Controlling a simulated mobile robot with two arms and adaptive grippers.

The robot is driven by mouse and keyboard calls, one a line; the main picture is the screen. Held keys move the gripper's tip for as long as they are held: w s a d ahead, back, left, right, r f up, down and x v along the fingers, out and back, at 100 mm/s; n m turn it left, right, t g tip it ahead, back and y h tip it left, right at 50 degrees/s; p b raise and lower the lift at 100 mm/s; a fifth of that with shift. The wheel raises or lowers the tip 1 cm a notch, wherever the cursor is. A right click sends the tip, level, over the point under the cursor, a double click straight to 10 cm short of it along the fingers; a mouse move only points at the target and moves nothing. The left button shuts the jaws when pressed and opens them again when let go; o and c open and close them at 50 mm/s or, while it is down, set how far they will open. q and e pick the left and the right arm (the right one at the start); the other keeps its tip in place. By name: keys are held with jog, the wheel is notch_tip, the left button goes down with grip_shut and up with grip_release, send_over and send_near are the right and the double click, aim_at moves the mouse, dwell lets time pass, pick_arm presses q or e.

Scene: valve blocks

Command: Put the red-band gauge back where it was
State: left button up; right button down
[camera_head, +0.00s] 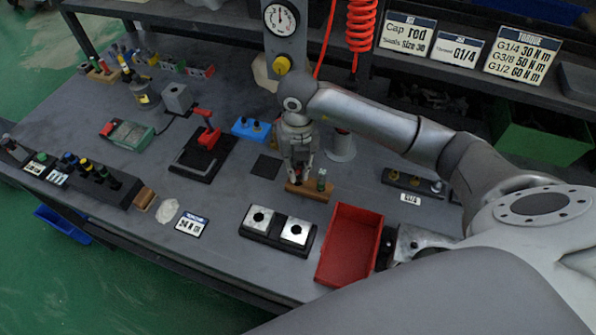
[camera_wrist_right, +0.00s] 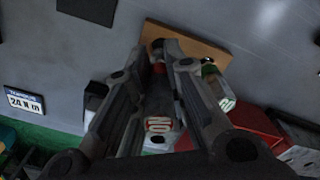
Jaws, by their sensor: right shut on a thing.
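My right gripper (camera_head: 298,178) points down over a small wooden block (camera_head: 308,193). It is shut on the red-band gauge (camera_wrist_right: 159,88), whose red band and red-lettered end show between the fingers in the right wrist view. The gauge's far end meets the left part of the block (camera_wrist_right: 208,43) in that view; how deep it sits in the block I cannot tell. A green-band gauge (camera_head: 321,180) stands upright in the right part of the block, beside my fingers; it also shows in the right wrist view (camera_wrist_right: 210,70).
A red tray (camera_head: 345,250) stands just right of the block's front. A black base with two silver blocks (camera_head: 278,228) lies in front. A dark square pad (camera_head: 266,166) lies left of the block. A grey post (camera_head: 341,145) stands behind.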

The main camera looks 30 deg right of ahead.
aim_at(298, 175)
notch_tip(298, 175, down, 2)
jog(key=shift+d+f+p, duration=0.15)
jog(key=shift+f+p, duration=0.1)
jog(key=shift+p, duration=0.3)
jog(key=shift+f, duration=0.45)
jog(key=shift+f, duration=0.15)
jog(key=c, duration=1.5)
grip_release()
jog(key=shift+o, duration=0.2)
